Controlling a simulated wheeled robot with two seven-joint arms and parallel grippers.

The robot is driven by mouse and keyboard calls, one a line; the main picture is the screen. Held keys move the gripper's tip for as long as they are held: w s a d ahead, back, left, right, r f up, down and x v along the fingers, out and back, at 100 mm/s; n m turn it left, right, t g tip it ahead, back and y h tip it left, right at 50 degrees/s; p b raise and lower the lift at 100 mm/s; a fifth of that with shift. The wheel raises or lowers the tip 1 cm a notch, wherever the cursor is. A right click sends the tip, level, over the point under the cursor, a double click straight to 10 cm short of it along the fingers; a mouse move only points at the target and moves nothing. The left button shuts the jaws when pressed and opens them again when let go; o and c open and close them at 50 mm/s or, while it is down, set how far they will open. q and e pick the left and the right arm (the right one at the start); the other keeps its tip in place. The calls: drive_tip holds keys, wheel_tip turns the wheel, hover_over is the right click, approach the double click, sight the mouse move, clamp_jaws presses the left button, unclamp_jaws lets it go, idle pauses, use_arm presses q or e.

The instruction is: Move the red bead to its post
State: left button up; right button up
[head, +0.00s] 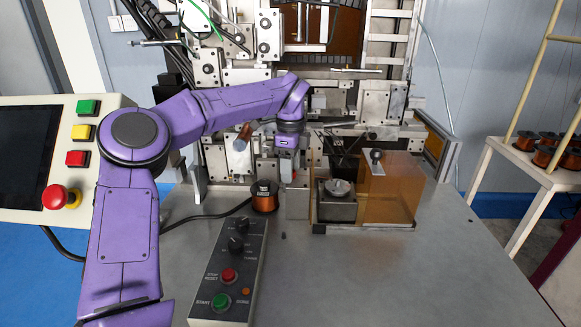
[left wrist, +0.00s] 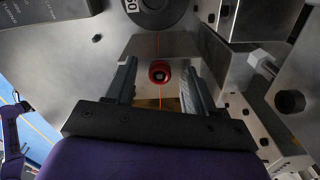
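The red bead (left wrist: 159,72) shows in the left wrist view, between the two fingers of my left gripper (left wrist: 159,66). The fingers stand apart, with a gap on each side of the bead. In the head view my left gripper (head: 288,176) points down at the front of the winder, just right of the copper spool; the bead cannot be made out there. I cannot tell which part is its post. My right gripper is not in view.
A copper wire spool (head: 264,198) stands on the grey table (head: 400,270). A control box (head: 230,270) with buttons lies in front. A fixture with an amber panel (head: 390,190) stands to the right. Metal plates crowd the gripper. The table's front right is clear.

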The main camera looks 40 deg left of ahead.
use_arm(q)
wheel_tip(320, 180, up, 10)
drive_tip(key=shift+r, duration=0.25)
idle(0.5)
